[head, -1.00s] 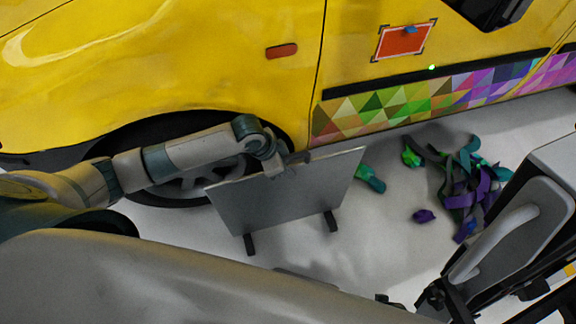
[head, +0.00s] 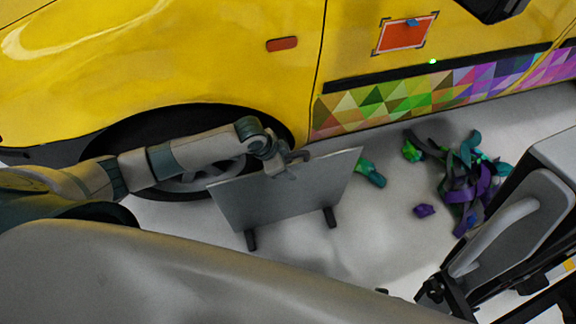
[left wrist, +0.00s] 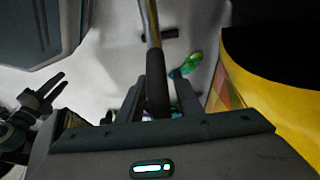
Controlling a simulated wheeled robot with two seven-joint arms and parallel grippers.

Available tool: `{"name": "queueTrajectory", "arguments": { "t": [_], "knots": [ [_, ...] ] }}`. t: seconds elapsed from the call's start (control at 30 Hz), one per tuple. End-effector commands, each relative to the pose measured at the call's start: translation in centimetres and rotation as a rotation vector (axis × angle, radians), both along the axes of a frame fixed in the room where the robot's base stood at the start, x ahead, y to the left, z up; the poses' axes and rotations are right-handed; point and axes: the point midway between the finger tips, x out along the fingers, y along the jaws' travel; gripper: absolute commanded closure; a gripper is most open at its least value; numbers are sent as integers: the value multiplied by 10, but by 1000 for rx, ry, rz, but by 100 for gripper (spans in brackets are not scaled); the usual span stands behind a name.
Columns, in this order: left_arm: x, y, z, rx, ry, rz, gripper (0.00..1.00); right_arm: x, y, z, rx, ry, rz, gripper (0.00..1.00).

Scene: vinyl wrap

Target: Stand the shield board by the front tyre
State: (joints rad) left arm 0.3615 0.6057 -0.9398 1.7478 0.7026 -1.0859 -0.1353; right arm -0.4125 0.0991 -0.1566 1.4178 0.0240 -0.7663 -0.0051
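The shield board (head: 290,200), a flat grey panel on two black feet, stands upright on the floor beside the car's front tyre (head: 150,200) and covers part of it. My left gripper (head: 285,166) is at the board's top edge. In the left wrist view the fingers (left wrist: 158,98) sit on either side of the board's edge (left wrist: 156,65), with gaps showing, so it looks open. A dark two-pronged gripper, seemingly my right one (left wrist: 58,86), shows at the left of that view, its prongs apart and empty; in the head view it is mostly out of sight.
The yellow car (head: 180,60) runs along the back. A tangled pile of purple and teal vinyl strips (head: 468,180) lies on the floor to the right, with green and purple scraps near it. A grey cart-like unit (head: 520,220) is at the right edge.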

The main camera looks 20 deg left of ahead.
Motion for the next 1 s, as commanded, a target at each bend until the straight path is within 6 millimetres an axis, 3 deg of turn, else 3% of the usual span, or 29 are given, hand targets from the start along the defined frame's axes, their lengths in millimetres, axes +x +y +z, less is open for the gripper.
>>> {"name": "queueTrajectory", "arguments": {
  "t": [0.37, 1.0],
  "knots": [
    [-2, 4, 11, 0, 0, 0, 68, 7, 0, 3, 0, -12, 0, 69],
    [-23, 36, 101, 1, -2, 0, 68, 4, 5, 0, 9, -42, 5, 69]
  ]
}}
